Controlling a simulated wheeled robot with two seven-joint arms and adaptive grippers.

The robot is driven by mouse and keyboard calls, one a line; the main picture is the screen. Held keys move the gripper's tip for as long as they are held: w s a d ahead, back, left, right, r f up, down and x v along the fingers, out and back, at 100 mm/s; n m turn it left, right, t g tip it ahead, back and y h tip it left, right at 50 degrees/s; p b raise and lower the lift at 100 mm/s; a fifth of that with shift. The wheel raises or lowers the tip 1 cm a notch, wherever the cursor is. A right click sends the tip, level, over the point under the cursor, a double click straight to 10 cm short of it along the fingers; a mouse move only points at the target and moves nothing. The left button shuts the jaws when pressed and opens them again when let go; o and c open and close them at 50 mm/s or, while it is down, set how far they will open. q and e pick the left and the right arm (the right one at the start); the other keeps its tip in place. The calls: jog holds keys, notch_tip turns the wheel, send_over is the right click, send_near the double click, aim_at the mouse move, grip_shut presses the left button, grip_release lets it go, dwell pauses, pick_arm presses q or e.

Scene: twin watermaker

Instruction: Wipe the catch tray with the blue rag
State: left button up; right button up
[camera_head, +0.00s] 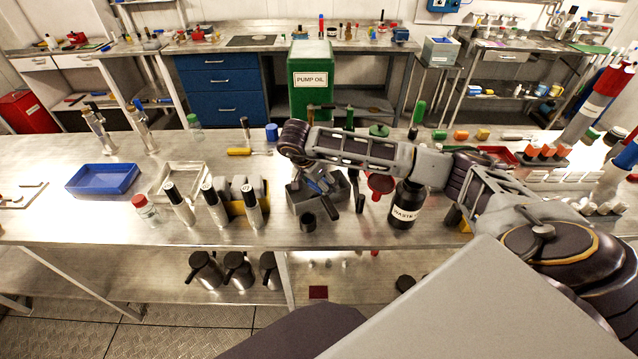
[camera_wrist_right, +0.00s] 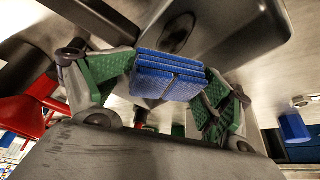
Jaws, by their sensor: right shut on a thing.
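My right gripper (camera_head: 325,186) reaches in from the right over the bench and points down at a dark grey open tray (camera_head: 338,205), which I take as the catch tray. In the right wrist view, my right gripper (camera_wrist_right: 165,85) has its green-padded fingers shut on the blue rag (camera_wrist_right: 168,76), a folded blue block. A grey body with a dark round recess (camera_wrist_right: 180,32) lies close behind the rag. I cannot tell whether the rag touches the tray. My left gripper is not in view.
A black waste bottle (camera_head: 405,205) and a red funnel (camera_head: 380,184) stand right of the tray. Several silver cylinders (camera_head: 213,203) stand to its left, beyond them a steel frame tray (camera_head: 160,182) and a blue tray (camera_head: 103,180). The far-left bench surface is mostly clear.

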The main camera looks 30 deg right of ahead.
aim_at(323, 179)
jog(key=shift+s+r+p, duration=0.1)
jog(key=shift+r+p, duration=0.3)
jog(key=shift+r, duration=0.35)
jog(key=c, duration=0.3)
jog(key=shift+w+d+r+p, duration=0.1)
jog(key=shift+r+p, duration=0.1)
jog(key=shift+r, duration=0.2)
jog(key=shift+w+d+r+p, duration=0.1)
jog(key=shift+r+p, duration=0.1)
jog(key=shift+r, duration=0.15)
jog(key=shift+c, duration=0.2)
jog(key=shift+a+r, duration=0.2)
jog(key=shift+r, duration=0.55)
jog(key=shift+r+p, duration=0.45)
jog(key=shift+p, duration=0.05)
jog(key=shift+r+p, duration=0.45)
jog(key=shift+r, duration=0.3)
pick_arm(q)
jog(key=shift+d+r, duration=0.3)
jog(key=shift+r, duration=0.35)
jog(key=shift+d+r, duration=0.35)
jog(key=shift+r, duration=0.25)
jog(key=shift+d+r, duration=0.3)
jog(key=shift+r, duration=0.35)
pick_arm(e)
jog(key=shift+r, duration=0.2)
